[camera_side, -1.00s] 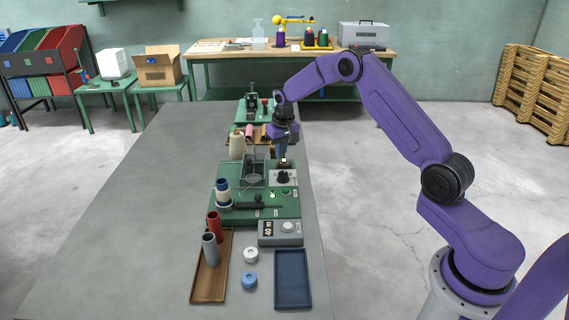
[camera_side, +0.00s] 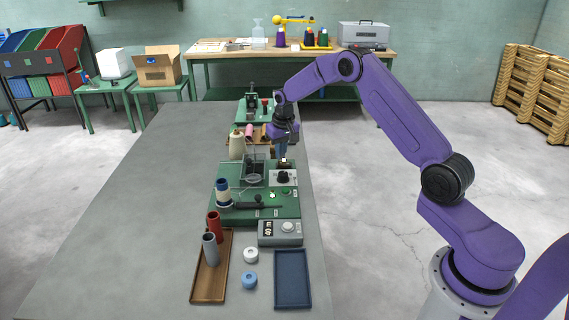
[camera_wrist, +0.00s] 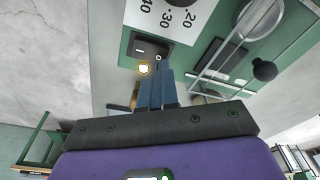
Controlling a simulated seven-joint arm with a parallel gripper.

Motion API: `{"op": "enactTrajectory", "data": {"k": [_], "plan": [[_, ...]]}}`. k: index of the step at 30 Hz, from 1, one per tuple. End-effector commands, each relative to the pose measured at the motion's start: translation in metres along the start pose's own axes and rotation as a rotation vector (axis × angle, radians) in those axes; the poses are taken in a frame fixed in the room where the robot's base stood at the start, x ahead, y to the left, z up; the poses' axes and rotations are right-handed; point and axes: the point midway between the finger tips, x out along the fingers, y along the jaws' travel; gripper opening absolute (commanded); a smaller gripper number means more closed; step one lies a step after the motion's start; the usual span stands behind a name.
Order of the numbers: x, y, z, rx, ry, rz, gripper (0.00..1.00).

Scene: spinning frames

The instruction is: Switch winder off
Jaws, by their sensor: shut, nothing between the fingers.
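The winder (camera_side: 230,208) is a green machine on the table, with a grey dial plate and black knob (camera_side: 284,177) at its back right. In the wrist view, a black rocker switch (camera_wrist: 150,47) sits beside the numbered white dial plate (camera_wrist: 150,15). My gripper (camera_side: 284,157) is above the back right end of the winder. In the wrist view its blue fingers (camera_wrist: 159,72) are together and empty, with tips just below the switch in the picture. I cannot tell whether they touch anything.
A cream cone (camera_side: 236,145) and a green device (camera_side: 250,110) stand behind the winder. In front are a grey display box (camera_side: 280,233), a wooden tray (camera_side: 209,285) with tubes, and a blue tray (camera_side: 292,280). The table's left side is clear.

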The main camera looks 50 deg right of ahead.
Motion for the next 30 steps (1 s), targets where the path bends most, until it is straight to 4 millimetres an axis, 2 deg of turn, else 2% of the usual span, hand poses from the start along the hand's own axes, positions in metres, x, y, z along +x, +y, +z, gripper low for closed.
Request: {"op": "enactTrajectory", "data": {"k": [30], "plan": [[0.0087,0.0000,0.0014,0.000,-0.001,0.000,0.00]]}}
